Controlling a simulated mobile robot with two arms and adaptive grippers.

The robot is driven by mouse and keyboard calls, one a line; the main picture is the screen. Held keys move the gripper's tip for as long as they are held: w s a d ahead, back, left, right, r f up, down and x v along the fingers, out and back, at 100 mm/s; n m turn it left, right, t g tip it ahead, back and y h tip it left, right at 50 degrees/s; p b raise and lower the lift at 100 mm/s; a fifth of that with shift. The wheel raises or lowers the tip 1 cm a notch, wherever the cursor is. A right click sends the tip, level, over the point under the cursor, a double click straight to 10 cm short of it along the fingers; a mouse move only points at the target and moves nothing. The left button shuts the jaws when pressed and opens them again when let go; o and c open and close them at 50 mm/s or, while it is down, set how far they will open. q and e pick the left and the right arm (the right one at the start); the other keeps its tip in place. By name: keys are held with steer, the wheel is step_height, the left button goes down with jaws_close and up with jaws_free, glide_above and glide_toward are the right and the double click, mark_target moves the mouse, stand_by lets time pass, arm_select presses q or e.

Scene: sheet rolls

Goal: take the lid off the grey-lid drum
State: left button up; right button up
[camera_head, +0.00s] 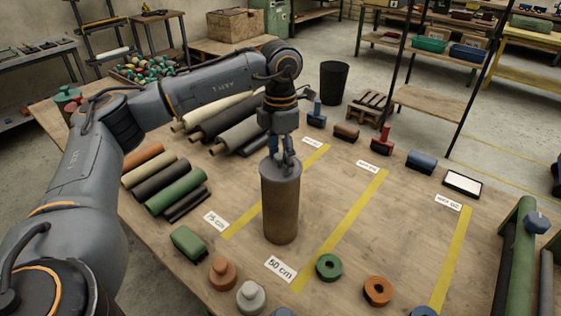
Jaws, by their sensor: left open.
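The grey-lid drum (281,212) is a tall brown cylinder standing upright on the wooden table. Its flat grey lid (294,174) sits on top. My left gripper (283,163) points straight down directly over the middle of the lid, with its fingers apart. The fingertips are at the lid's top; I cannot tell whether they touch it. Any knob between the fingers is hidden by them. My right gripper is not in view.
Several rolled sheets (176,191) lie left of the drum. A green block (188,243), an orange weight (222,273) and a grey weight (250,296) stand at the front. A green ring (328,267) lies front right. The table right of the drum is mostly clear, with yellow strips.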

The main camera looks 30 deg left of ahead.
arm_select(q)
steer(key=c, duration=1.1)
steer(key=shift+r, duration=0.1)
steer(key=shift+c, duration=0.2)
